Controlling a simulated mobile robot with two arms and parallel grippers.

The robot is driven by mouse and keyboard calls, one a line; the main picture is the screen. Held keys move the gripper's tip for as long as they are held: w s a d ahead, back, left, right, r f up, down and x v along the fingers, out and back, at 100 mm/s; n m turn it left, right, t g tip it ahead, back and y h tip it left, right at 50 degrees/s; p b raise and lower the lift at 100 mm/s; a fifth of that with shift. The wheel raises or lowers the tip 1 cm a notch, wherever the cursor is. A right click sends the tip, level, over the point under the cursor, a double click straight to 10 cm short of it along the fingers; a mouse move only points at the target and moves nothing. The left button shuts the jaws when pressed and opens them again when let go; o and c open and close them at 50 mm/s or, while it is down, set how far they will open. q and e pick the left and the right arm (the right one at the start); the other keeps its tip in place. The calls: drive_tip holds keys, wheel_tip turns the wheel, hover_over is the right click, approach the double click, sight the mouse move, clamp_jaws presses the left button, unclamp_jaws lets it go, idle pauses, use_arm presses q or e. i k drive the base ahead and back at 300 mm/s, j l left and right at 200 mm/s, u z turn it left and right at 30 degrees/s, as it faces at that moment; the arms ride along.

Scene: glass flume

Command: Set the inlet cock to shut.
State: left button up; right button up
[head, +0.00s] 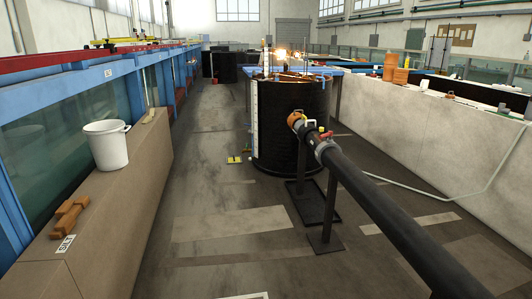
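A thick dark pipe (400,215) runs from the lower right up to a large black ribbed tank (275,125). A grey collar (322,149) sits on the pipe near the tank, with a small red handle (326,135) on top. This looks like the inlet cock; the handle is too small to tell its exact setting. An orange fitting (296,119) joins the pipe end at the tank. Neither of my grippers is in view.
Dark stands (325,240) hold the pipe over the floor. A white bucket (107,145) and brown blocks (68,215) rest on the left ledge. A yellow item (234,160) lies by the tank. The aisle (205,180) left of the tank is mostly clear. A pale wall (440,130) bounds the right.

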sight(330, 134)
drive_tip(key=i+z, duration=0.2)
drive_tip(key=i, duration=0.25)
drive_tip(key=i+j+z, duration=0.15)
drive_tip(key=i, duration=0.3)
drive_tip(key=i+j+z, duration=0.2)
drive_tip(key=i, duration=0.25)
drive_tip(key=i+j+z, duration=0.15)
drive_tip(key=i, duration=0.25)
drive_tip(key=j, duration=0.1)
